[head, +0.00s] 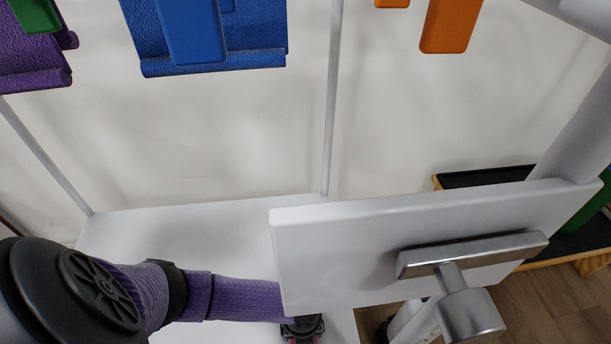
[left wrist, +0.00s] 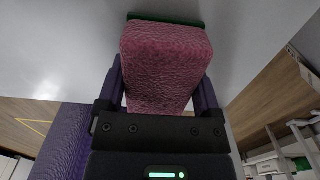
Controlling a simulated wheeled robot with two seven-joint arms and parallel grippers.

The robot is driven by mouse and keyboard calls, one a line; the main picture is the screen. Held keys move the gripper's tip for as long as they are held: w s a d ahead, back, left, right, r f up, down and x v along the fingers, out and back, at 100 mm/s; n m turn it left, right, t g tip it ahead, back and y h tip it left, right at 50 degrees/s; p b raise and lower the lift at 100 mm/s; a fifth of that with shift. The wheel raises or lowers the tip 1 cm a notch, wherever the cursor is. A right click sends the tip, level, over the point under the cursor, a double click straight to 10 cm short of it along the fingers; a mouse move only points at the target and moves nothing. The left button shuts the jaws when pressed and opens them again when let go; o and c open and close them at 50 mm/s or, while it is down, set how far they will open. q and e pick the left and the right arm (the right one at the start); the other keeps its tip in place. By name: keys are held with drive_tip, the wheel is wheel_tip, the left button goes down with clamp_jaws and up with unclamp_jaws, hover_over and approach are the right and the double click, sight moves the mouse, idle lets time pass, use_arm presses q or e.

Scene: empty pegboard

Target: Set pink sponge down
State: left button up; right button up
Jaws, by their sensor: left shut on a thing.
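The pink sponge (left wrist: 165,50) has a textured pink body and a green layer (left wrist: 168,18) at its far end. My left gripper (left wrist: 160,88) is shut on it, one dark finger on each side, in the left wrist view. The green end faces a plain white surface; I cannot tell whether it touches. In the head view my purple left arm comes in from the left. Its wrist end (head: 303,328) shows at the bottom edge, mostly behind a white panel, and the sponge is hardly visible there. My right gripper is not in view.
A white shelf surface (head: 180,240) lies below the arm, its visible part clear. A white panel with a metal bracket (head: 350,245) blocks the lower right. Blue (head: 215,70), purple (head: 35,80) and orange (head: 447,25) items hang at the top. A dark tray (head: 480,178) sits behind right.

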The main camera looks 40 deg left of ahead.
use_arm(q)
drive_tip(key=o, duration=1)
drive_tip(key=shift+f, duration=0.15)
drive_tip(key=shift+c, duration=0.2)
wheel_tip(320, 180, up, 12)
drive_tip(key=p, duration=0.9)
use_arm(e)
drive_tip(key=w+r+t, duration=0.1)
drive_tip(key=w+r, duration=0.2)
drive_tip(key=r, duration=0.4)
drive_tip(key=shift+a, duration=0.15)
